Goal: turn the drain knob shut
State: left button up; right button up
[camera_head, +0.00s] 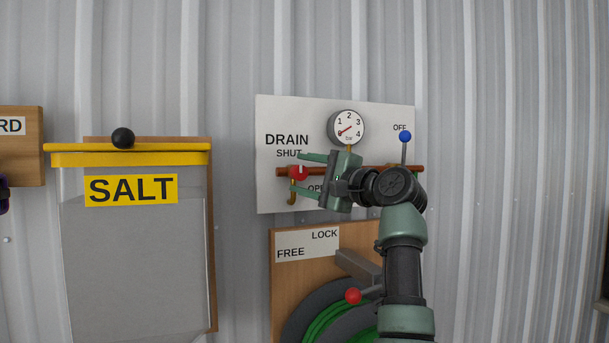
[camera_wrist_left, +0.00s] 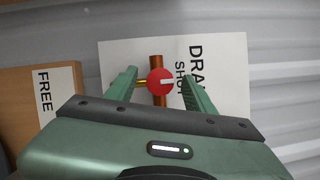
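The red drain knob (camera_head: 299,172) sits on a copper pipe (camera_head: 284,171) in front of the white DRAIN panel (camera_head: 270,115). The SHUT lettering is just above it; the OPEN lettering is to its right, partly hidden by my gripper. My left gripper (camera_head: 303,173) is open, with one finger above and one below the knob. In the left wrist view the knob (camera_wrist_left: 160,81) shows between the two fingertips (camera_wrist_left: 160,76), with a small gap on each side. Its white mark points right, toward the SHUT lettering. My right gripper is not in view.
A pressure gauge (camera_head: 347,127) is just above my gripper. A blue-tipped lever (camera_head: 405,137) stands at the panel's right. Below are a hose reel (camera_head: 310,305) and a red-tipped handle (camera_head: 353,296). A yellow-lidded SALT bin (camera_head: 130,260) is at left.

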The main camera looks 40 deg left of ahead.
pick_arm(q)
jog(key=shift+d+f, duration=0.15)
jog(key=shift+d, duration=0.35)
jog(key=d+b, duration=0.2)
jog(key=d, duration=0.4)
jog(key=shift+s+d+f, duration=0.25)
jog(key=shift+s+d, duration=0.15)
